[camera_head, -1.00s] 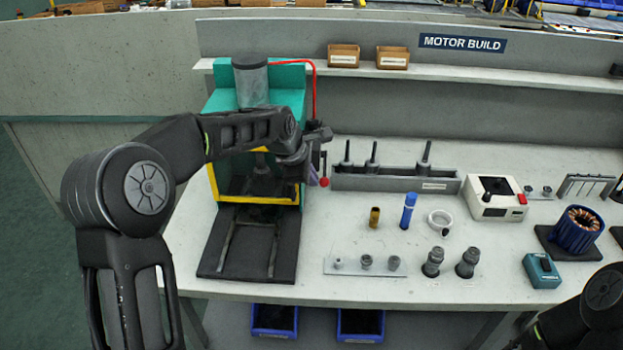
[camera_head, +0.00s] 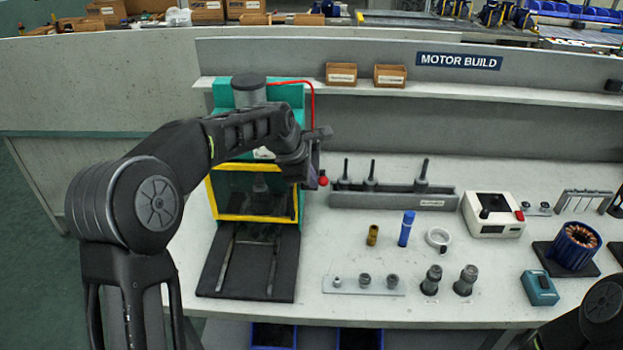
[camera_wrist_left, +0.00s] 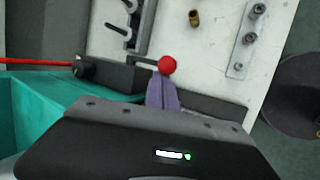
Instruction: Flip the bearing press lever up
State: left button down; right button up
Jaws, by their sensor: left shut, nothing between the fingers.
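The bearing press (camera_head: 222,97) is a teal machine with a yellow-framed front window at the left of the bench. Its lever ends in a red ball (camera_head: 323,181) on the press's right side. The ball shows large in the left wrist view (camera_wrist_left: 167,65), with a short dark rod running left from it. My left gripper (camera_head: 313,178) is shut and empty, its purple fingers (camera_wrist_left: 162,92) right at the ball; whether they touch it is unclear. My left forearm hides part of the press. My right arm shows only at the bottom right corner; its gripper is out of view.
A grey rack (camera_head: 395,201) with upright pins stands right of the press. A brown cylinder (camera_head: 372,235), blue bottle (camera_head: 406,229), white ring (camera_head: 438,238) and a strip with fittings (camera_head: 350,284) lie in front. A black rail plate (camera_head: 247,262) extends forward from the press.

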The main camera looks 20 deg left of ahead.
pick_arm(q)
jog(key=shift+r+p, duration=0.4)
jog(key=shift+r, duration=0.25)
jog(key=b+v, duration=0.1)
jog(key=v, duration=0.6)
jog(key=shift+s+a+r+b, duration=0.15)
jog(key=shift+s+r+b, duration=0.05)
jog(key=shift+r+b, duration=0.1)
